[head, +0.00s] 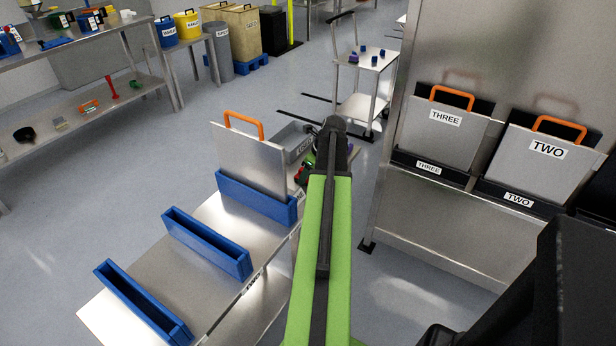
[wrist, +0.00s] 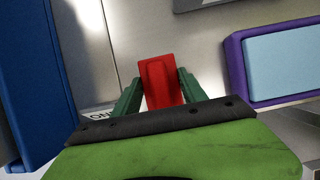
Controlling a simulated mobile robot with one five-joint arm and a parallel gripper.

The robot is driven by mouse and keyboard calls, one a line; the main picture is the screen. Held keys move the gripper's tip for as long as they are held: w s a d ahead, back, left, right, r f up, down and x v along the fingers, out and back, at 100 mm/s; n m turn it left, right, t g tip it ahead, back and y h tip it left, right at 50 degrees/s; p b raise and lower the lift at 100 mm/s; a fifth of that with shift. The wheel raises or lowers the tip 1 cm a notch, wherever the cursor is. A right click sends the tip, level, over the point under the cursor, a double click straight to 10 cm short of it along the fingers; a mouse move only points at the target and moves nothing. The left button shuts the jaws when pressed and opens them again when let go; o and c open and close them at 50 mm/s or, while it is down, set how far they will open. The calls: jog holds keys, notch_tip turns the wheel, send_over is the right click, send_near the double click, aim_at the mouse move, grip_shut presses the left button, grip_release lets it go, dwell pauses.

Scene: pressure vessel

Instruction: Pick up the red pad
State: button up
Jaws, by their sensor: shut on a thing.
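The red pad (wrist: 160,84) stands between the two green fingers of my gripper (wrist: 160,76) in the wrist view. My gripper is shut on it. In the head view my green arm reaches forward past the right end of the metal table, and my gripper (head: 304,172) is small and partly hidden behind the arm. A bit of red shows there, but the pad's outline is not clear. I cannot tell whether the pad touches the surface beneath it.
A light-blue pad with a purple border (wrist: 285,68) lies to the right in the wrist view. A blue slotted holder (head: 258,199) carries a metal plate with an orange handle (head: 248,158) beside my arm. A grey bin (head: 293,140) is just beyond. Open floor lies left.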

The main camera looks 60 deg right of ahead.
jog(key=p+v, duration=0.2)
jog(key=w+p+v, duration=0.1)
jog(key=p+v, duration=0.2)
jog(key=shift+d+r, duration=0.2)
jog(key=shift+r, duration=0.25)
jog(key=s+d+r+p, duration=0.3)
jog(key=s+r+p, duration=0.2)
jog(key=s, duration=0.5)
jog(key=shift+d+r+p, duration=0.3)
jog(key=shift+d+p, duration=0.1)
jog(key=shift+p, duration=0.15)
jog(key=o, duration=1)
jog(key=shift+w, duration=0.1)
jog(key=shift+c, duration=0.2)
grip_shut()
